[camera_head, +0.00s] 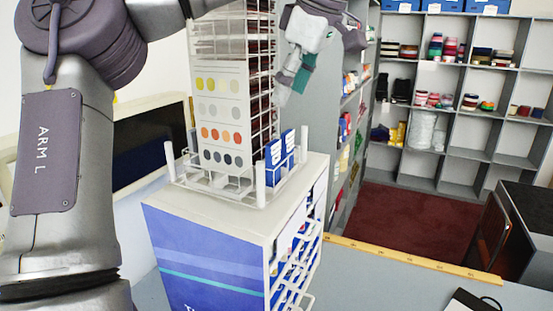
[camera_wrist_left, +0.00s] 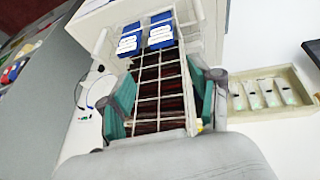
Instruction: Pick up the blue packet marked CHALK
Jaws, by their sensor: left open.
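Two blue packets with white labels stand side by side in a white wire holder on top of the counter stand. In the head view they are the near packet (camera_head: 273,157) and the far packet (camera_head: 288,143). In the left wrist view they show as the left packet (camera_wrist_left: 129,40) and the right packet (camera_wrist_left: 161,30). Their lettering is too small to read, so I cannot tell which is marked CHALK. My left gripper (camera_head: 293,80) is open above and apart from the packets. In the left wrist view its teal finger pads (camera_wrist_left: 161,88) flank a wire grid. My right gripper is not seen.
A tall wire swatch rack with a dotted card (camera_head: 220,110) rises beside the packets. White posts (camera_head: 260,175) stand at the corners of the stand (camera_head: 210,240). A yellow ruler strip (camera_head: 410,258) edges the counter. Shelves (camera_head: 460,110) line the back.

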